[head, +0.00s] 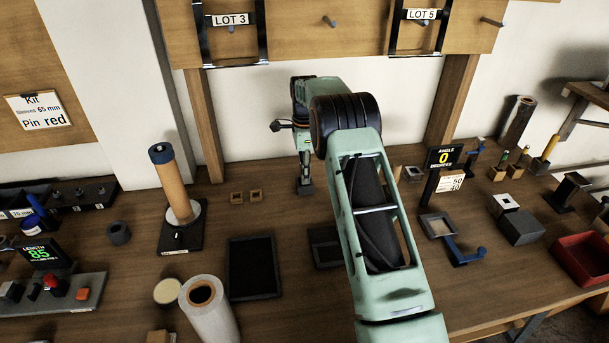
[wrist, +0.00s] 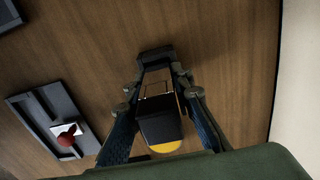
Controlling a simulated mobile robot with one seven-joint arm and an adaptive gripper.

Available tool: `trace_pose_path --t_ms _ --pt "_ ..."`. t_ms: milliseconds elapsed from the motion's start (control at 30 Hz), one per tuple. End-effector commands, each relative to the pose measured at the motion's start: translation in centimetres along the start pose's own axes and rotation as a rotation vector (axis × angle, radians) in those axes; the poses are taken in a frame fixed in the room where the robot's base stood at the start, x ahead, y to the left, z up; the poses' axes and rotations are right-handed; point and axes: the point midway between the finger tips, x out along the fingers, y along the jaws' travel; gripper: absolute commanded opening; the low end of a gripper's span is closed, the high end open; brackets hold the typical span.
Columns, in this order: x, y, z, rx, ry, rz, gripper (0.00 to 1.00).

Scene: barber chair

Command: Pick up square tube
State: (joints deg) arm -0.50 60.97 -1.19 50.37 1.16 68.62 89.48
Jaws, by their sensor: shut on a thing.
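My gripper (head: 304,181) is at the back of the bench, fingers pointing down, shut on a small dark block-like piece. I take this piece to be the square tube (head: 305,189). It is at or close to the bench top; I cannot tell whether it touches. In the wrist view, the dark piece (wrist: 155,56) shows at the far end of the fingers (wrist: 157,82). Its opening and lower part cannot be made out.
A copper-coloured cylinder (head: 174,188) stands on a dark base further left. A black tray (head: 253,267) lies in front. Another small dark piece (head: 414,173) is right of my arm. The wall is close behind.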

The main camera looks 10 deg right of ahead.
Motion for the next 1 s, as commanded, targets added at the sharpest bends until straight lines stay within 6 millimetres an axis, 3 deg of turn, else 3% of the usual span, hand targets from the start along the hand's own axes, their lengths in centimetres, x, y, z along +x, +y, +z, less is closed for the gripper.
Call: trace_pose_path --t_ms 233,433,767,900,1000 --pt "-0.9 -0.1 0.0 0.000 0.000 -0.003 0.00" --pt "-3.5 0.0 0.0 0.000 0.001 -0.003 0.00" --pt "-7.2 3.3 -0.6 0.002 0.001 -0.002 0.00" --pt "-9.5 5.3 -0.9 0.001 0.000 -0.002 0.00" --pt "-10.0 7.0 -1.3 0.001 0.001 -0.002 0.00"
